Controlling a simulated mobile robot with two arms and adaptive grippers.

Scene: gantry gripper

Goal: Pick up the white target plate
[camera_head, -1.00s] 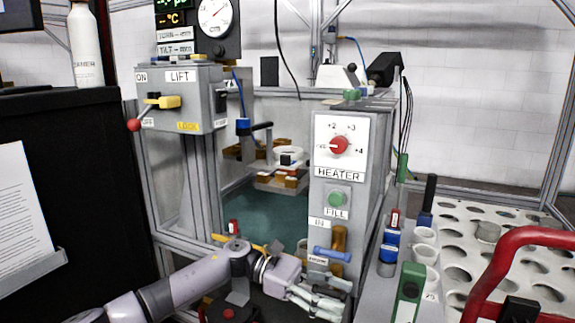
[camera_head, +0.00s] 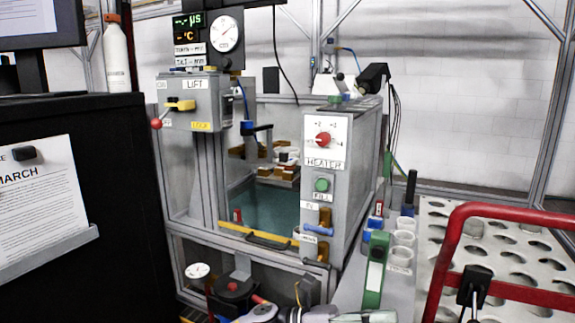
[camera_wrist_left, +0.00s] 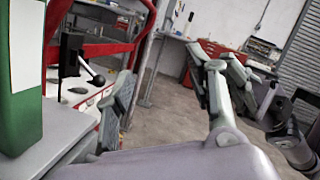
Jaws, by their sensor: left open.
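No plate shows there.
The tank (camera_head: 262,208) has a heater box (camera_head: 323,170) and a lift box (camera_head: 190,102). A black cabinet (camera_head: 90,200) fills the left.

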